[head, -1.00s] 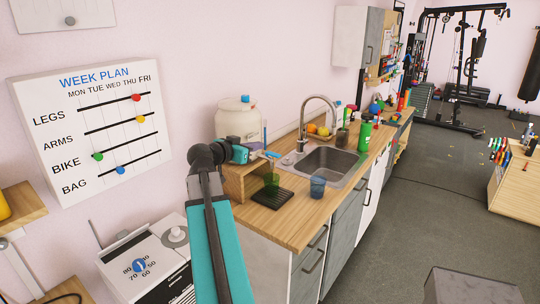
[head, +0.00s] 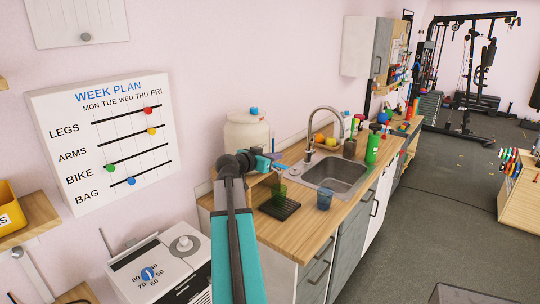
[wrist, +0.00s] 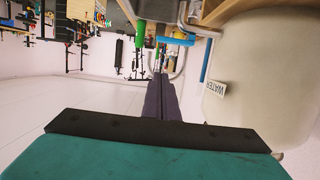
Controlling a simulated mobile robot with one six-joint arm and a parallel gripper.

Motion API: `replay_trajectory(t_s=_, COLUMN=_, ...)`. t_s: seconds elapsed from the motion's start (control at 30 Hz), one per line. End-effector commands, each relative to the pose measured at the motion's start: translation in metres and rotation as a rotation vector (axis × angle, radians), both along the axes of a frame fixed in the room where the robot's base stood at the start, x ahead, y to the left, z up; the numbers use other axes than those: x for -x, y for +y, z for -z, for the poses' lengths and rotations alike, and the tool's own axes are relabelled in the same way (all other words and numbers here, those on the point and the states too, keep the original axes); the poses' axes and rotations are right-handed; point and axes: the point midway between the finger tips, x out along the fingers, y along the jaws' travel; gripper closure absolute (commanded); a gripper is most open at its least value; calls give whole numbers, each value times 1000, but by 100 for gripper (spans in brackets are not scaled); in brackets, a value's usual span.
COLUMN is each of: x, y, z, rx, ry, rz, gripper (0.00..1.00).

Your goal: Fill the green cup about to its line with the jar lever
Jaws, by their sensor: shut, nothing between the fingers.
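The pale water jar (head: 247,132) stands on a wooden stand at the back of the counter. Its label (wrist: 217,88) reads WATER in the wrist view. A blue lever (head: 279,167) juts from its front; a blue bar in the wrist view (wrist: 178,41) appears to be this lever. The translucent green cup (head: 279,194) stands upright on a dark drip tray (head: 270,210), below the lever. Its line and water level are too small to tell. My gripper (head: 272,157) is shut and empty, beside the jar's front close to the lever. Contact cannot be told.
A blue cup (head: 324,199) stands right of the tray, near the counter's front edge. The sink (head: 337,173) and its curved tap (head: 312,118) lie beyond. A green bottle (head: 372,148) stands past the sink. A radio-like box (head: 165,270) is at lower left.

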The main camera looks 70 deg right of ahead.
Motion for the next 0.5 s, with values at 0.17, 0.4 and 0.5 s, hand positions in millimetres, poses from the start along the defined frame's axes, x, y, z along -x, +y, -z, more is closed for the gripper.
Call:
replay_trajectory(t_s=0.17, x=6, y=-27, z=3, rx=-1, ry=1, rz=2, gripper=100)
replay_trajectory(t_s=0.4, x=9, y=-31, z=22, rx=-1, ry=1, rz=0, gripper=100)
replay_trajectory(t_s=0.5, x=9, y=-31, z=30, rx=-2, ry=1, rz=0, gripper=100)
